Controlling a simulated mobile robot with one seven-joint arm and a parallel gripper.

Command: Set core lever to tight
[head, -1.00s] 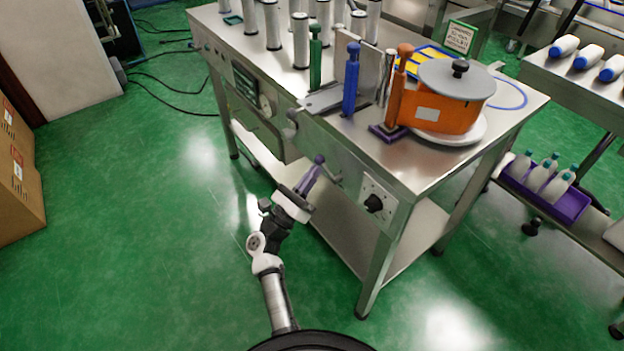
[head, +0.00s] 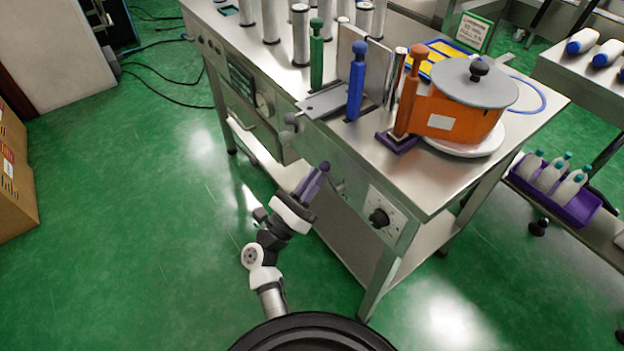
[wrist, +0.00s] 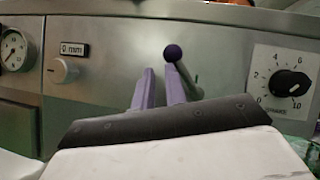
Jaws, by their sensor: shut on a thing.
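The core lever (head: 325,166) has a dark purple ball end and sticks out from the front panel of the steel machine. The ball also shows in the wrist view (wrist: 172,53), just above the fingertips, with the grey shaft running down to the right. My gripper (head: 312,183) has purple fingers, which are at the lever and shut on it. It also shows in the wrist view (wrist: 160,84). The fingers partly hide the shaft, so the exact grip is hard to see. No lever marking is readable.
A black brake dial (wrist: 291,83) is right of the lever. A small knob (wrist: 62,70) under a "0 mm" label and a gauge (wrist: 14,50) are left. An orange pot (head: 452,112) and a blue post (head: 357,82) stand on top.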

